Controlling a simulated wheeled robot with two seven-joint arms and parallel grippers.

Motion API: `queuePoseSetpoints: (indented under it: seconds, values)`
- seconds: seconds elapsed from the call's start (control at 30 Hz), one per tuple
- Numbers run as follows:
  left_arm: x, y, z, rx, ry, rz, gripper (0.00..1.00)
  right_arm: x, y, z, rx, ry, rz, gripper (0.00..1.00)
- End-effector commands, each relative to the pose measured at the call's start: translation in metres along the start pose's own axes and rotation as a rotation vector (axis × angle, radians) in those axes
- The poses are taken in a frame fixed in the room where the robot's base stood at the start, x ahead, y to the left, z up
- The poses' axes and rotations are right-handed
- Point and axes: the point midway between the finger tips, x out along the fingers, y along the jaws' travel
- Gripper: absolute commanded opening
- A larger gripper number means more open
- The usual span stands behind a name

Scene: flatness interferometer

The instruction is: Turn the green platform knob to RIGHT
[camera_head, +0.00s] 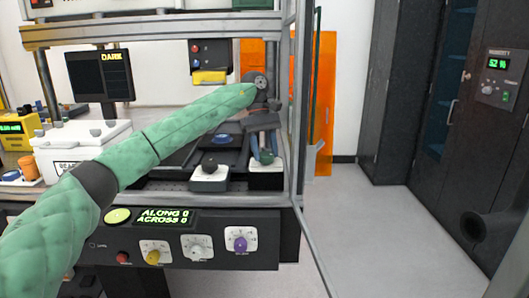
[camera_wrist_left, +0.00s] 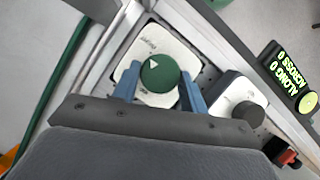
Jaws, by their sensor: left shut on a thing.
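The green platform knob (camera_wrist_left: 160,73) is a round dark green dial on a white square plate (camera_wrist_left: 137,46), with a small white pointer mark near its upper left edge in the left wrist view. The small printing on the plate is hard to read. In the head view the green knob (camera_head: 266,157) is partly hidden by my gripper. My left gripper (camera_wrist_left: 159,76) is shut on the knob, one blue finger at each side. In the head view the left gripper (camera_head: 264,152) points down at the plate. My right gripper is not in view.
A second white plate with a dark knob (camera_head: 209,166) sits just left. A display (camera_head: 165,216) reads ALONG 0, ACROSS 0, above a panel with several knobs. A metal frame post (camera_head: 298,100) stands close on the right. The floor to the right is clear.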

Motion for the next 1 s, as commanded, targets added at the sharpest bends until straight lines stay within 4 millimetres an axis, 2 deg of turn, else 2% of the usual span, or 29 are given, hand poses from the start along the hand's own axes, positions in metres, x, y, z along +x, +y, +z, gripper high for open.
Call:
queuePoseSetpoints:
  seconds: [0.4,0.93,0.97,1.0]
  values:
    - [-0.0019,0.0014,0.0000,0.159,0.002,-0.064,0.20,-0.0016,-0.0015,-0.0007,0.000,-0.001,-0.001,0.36]
    - [-0.0013,0.0015,0.0001,0.178,0.002,-0.072,0.20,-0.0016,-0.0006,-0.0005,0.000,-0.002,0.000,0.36]
    - [-0.0013,0.0015,0.0001,0.178,0.002,-0.072,0.49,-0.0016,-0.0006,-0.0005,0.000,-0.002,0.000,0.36]
    - [-0.0013,0.0015,0.0001,0.178,0.002,-0.072,0.57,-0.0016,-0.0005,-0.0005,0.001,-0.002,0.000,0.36]
